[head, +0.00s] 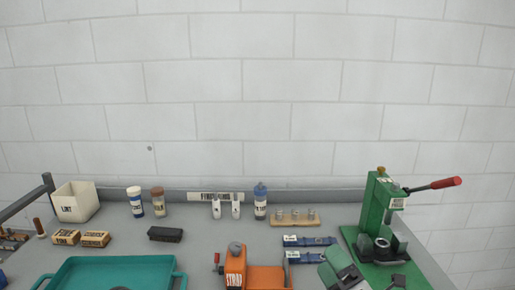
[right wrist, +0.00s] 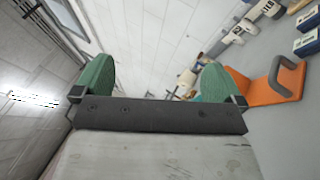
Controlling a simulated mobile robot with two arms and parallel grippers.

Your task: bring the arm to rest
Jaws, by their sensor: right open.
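My right gripper (head: 345,268) shows at the bottom of the head view, between the orange tool and the green press. In the right wrist view, its two green fingers stand wide apart (right wrist: 157,85), with nothing held between them. Part of it is cut off by the lower edge of the head view. My left gripper is not in view.
An orange tool (head: 235,265) stands left of the gripper, and a green press (head: 372,215) with a red handle stands to its right. Blue blocks (head: 308,240) lie just behind. A teal tray (head: 75,266) is at the front left. Grey bench (head: 210,236) shows between them.

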